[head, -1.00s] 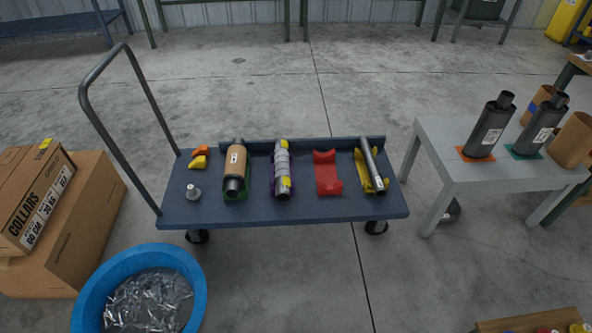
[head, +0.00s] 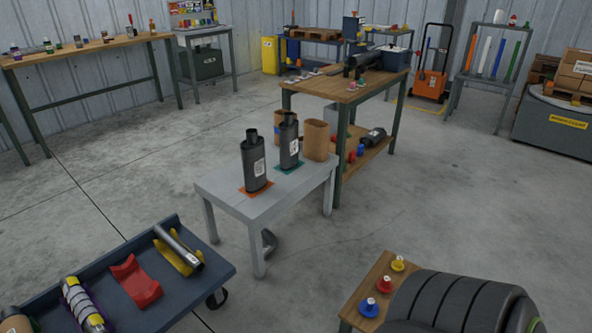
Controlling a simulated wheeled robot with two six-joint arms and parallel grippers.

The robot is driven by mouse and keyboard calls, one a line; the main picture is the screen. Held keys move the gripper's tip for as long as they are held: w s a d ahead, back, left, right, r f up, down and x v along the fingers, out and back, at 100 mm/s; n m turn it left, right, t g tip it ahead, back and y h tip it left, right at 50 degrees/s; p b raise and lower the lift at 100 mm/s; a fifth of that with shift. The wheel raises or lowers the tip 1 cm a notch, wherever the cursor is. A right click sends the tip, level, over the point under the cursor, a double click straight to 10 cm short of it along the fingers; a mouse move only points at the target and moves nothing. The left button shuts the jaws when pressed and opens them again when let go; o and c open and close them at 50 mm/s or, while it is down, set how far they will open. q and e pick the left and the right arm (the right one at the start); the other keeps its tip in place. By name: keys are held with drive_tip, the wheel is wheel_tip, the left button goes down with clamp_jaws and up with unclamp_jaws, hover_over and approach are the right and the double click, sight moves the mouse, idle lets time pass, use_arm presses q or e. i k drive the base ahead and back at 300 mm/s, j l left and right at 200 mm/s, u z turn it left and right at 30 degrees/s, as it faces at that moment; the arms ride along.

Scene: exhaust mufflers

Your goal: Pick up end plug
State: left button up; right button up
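Three small plug-shaped pieces with pale knobs stand upright in a row on a small wooden stand (head: 358,290) at the lower right of the head view. One is yellow (head: 398,264), one red (head: 385,285) and one blue (head: 369,308). I cannot tell which piece, if any, is the end plug. Neither of my grippers is in view.
A dark ribbed rounded thing (head: 458,302) hides part of the stand. A blue cart (head: 213,264) with muffler parts is at the lower left. A grey table (head: 222,196) holds two dark mufflers. A wooden workbench (head: 340,95) stands behind it. Open floor lies between.

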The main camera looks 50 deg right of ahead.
sight(385, 286)
drive_tip(key=z, duration=2.4)
